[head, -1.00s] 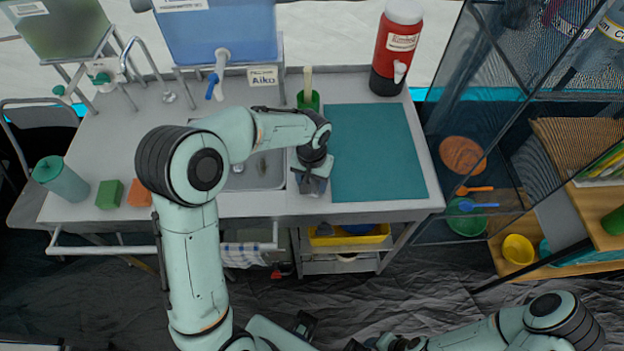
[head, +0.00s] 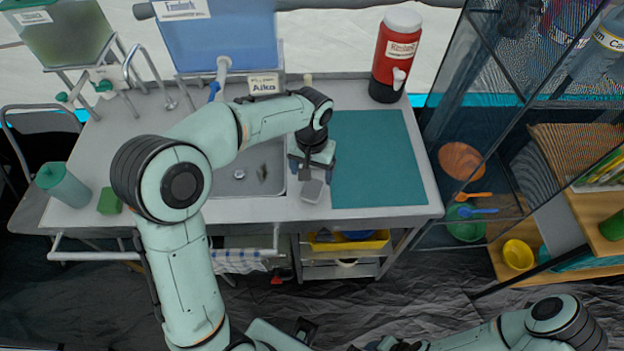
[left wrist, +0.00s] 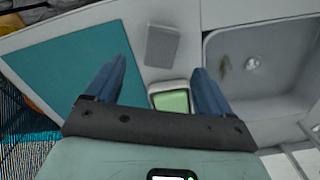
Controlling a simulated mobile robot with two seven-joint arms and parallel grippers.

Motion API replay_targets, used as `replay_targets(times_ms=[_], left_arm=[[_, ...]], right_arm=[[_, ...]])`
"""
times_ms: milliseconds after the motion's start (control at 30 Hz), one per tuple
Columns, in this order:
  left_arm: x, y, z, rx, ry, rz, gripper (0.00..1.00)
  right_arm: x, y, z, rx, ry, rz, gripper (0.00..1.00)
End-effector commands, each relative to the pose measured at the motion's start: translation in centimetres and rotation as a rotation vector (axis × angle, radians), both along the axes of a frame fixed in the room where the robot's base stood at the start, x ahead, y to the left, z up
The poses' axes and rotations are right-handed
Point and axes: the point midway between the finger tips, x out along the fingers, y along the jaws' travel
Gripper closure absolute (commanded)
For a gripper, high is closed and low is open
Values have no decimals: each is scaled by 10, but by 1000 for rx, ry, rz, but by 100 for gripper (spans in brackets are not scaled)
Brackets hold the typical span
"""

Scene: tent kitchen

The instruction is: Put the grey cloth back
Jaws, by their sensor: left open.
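The grey cloth (head: 312,190) is a small flat square lying on the counter near its front edge, between the sink and the teal mat. It also shows in the left wrist view (left wrist: 162,46), flat and apart from the fingers. My left gripper (head: 316,173) is open and empty, just behind and above the cloth. In the left wrist view its two blue fingers (left wrist: 158,85) stand wide apart with nothing held. Part of my right arm shows at the lower right of the head view; its jaws cannot be made out.
The teal mat (head: 380,160) is clear on the right, and the sink (head: 240,185) is left. A pale green item with a white rim (left wrist: 171,100) shows between the fingers. A red jug (head: 396,60) stands behind. A green sponge (head: 110,198) and teal bottle (head: 64,186) are left.

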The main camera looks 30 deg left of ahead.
Motion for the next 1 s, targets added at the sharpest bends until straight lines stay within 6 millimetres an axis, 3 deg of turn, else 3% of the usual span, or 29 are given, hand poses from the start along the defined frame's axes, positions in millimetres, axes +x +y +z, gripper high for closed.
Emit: replay_targets(times_ms=[100,300,1000], left_arm=[[1,-1,23,-1,-4,0,18],[0,0,39,-1,0,1,18],[0,0,40,-1,1,0,18]], right_arm=[[2,0,4,0,-2,0,57],[4,0,6,0,-4,0,57],[4,0,6,0,-4,0,57]])
